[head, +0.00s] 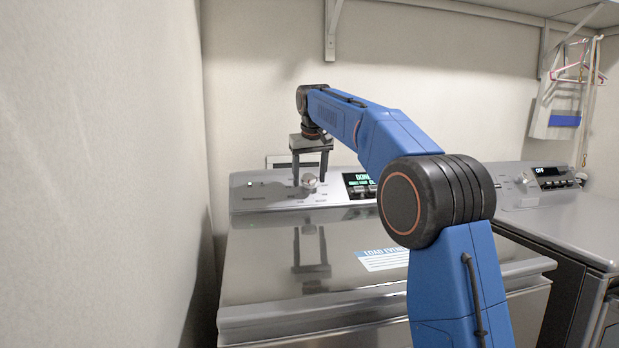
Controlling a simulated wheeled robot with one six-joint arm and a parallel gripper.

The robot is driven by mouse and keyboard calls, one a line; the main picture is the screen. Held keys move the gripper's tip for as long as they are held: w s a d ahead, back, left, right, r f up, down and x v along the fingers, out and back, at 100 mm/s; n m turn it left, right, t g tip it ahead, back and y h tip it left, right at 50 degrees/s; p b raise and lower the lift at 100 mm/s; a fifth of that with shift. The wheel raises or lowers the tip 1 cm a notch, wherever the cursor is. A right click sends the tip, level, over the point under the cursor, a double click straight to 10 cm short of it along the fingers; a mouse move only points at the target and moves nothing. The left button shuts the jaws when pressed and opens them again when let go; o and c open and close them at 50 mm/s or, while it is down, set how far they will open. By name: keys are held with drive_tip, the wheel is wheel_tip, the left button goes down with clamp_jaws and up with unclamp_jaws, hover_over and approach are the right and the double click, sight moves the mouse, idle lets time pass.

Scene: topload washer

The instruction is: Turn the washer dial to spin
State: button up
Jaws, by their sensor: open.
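The washer (290,268) stands in front of me with its shiny lid closed. Its control panel (262,191) runs along the back edge. The dial (309,181) is a small round silver knob on the panel, left of a lit display (357,181) with green text that seems to read "DONE". My gripper (309,182) points down at the panel. Its two dark fingers are apart, one on each side of the dial in this view. I cannot tell whether they touch it. The dial's pointer mark is too small to read.
A second machine (540,190) with a display reading "OFF" stands at the right. A wall (110,180) is close on the left. A shelf bracket (331,30) is above, and hangers (578,70) hang at the upper right. A label (385,259) lies on the lid.

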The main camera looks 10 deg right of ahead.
drive_tip(key=shift+f, duration=0.1)
drive_tip(key=c, duration=1.1)
drive_tip(key=shift+o, duration=0.2)
drive_tip(key=shift+m, duration=0.4)
drive_tip(key=shift+d+m+y, duration=0.15)
drive_tip(key=shift+m+y, duration=0.25)
drive_tip(key=shift+m, duration=0.5)
drive_tip(key=m+y, duration=0.1)
drive_tip(key=m, duration=0.3)
drive_tip(key=m+t+y, duration=0.1)
drive_tip(key=m, duration=0.3)
drive_tip(key=shift+s+d+m+t+y, duration=0.1)
drive_tip(key=shift+m+t+y, duration=0.4)
drive_tip(key=shift+m, duration=1.4)
